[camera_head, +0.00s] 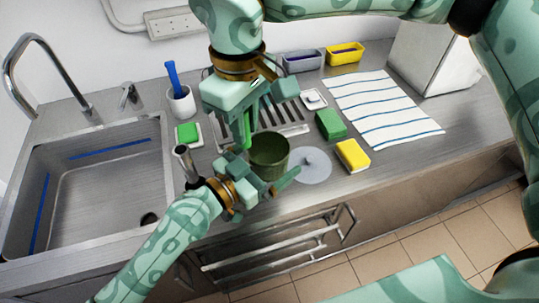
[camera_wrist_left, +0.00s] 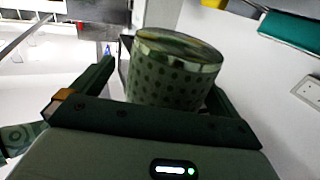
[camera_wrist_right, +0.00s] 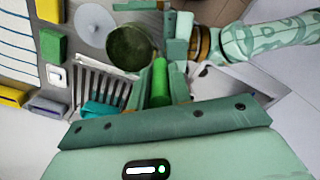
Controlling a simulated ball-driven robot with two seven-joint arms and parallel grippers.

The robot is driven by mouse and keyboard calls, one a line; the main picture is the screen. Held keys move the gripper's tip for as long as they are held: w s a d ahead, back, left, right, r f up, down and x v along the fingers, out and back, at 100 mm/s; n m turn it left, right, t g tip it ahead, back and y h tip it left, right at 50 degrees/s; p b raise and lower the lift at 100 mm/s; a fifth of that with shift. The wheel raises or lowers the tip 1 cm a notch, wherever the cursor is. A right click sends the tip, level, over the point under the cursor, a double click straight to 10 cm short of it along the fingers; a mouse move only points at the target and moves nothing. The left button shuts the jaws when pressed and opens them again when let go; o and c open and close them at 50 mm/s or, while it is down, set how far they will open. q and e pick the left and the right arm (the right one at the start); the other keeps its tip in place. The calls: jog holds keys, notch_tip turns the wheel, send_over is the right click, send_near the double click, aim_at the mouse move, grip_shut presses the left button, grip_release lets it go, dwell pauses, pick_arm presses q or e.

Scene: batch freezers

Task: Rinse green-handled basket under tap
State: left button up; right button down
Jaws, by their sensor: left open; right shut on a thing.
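The dark green basket (camera_head: 268,158) is over the counter to the right of the sink (camera_head: 95,185). Its round wall with dark dots fills the space between the left fingers in the left wrist view (camera_wrist_left: 172,75). My right gripper (camera_head: 246,120) comes from above and is shut on the bright green handle (camera_wrist_right: 160,82). In the right wrist view the basket (camera_wrist_right: 128,48) lies just beyond the handle. My left gripper (camera_head: 264,178) is open beside the basket, one finger on each side; contact is unclear. The tap (camera_head: 40,50) arches over the sink's left back corner.
A white cup with a blue brush (camera_head: 180,100) and a green sponge on a dish (camera_head: 188,133) stand near the sink. A grey disc (camera_head: 310,165), yellow sponge (camera_head: 352,155), green sponge (camera_head: 330,124) and striped towel (camera_head: 380,105) lie to the right. The sink basin looks empty.

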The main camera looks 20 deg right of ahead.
pick_arm(q)
jog(key=shift+d, duration=0.15)
jog(key=c, duration=1.1)
pick_arm(e)
jog(key=c, duration=1.2)
grip_release()
